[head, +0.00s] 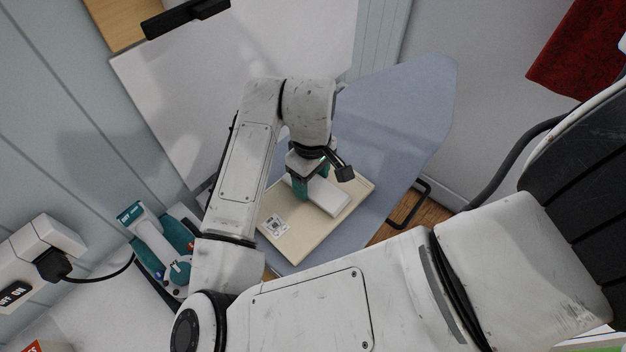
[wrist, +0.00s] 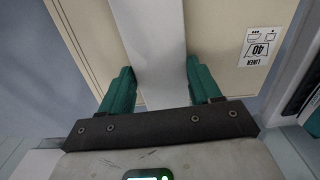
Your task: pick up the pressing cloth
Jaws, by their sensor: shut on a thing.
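The pressing cloth, a folded white piece (head: 327,196), lies over a cream board or tray on the blue ironing board in the head view. In the wrist view the white cloth (wrist: 152,45) runs up between the two teal fingers. My gripper (head: 306,187) is shut on the cloth, its fingers pointing down at the cream board; it also shows in the wrist view (wrist: 160,90). I cannot tell whether the cloth still touches the board. The cloth's near end is hidden by the gripper.
The cream board (head: 290,244) bears a label with an iron symbol and "40". The blue ironing board (head: 420,95) extends to the upper right. A teal and white iron (head: 153,240) stands at the left, near a wall socket (head: 40,250) with a black plug. A red cloth (head: 580,50) hangs upper right.

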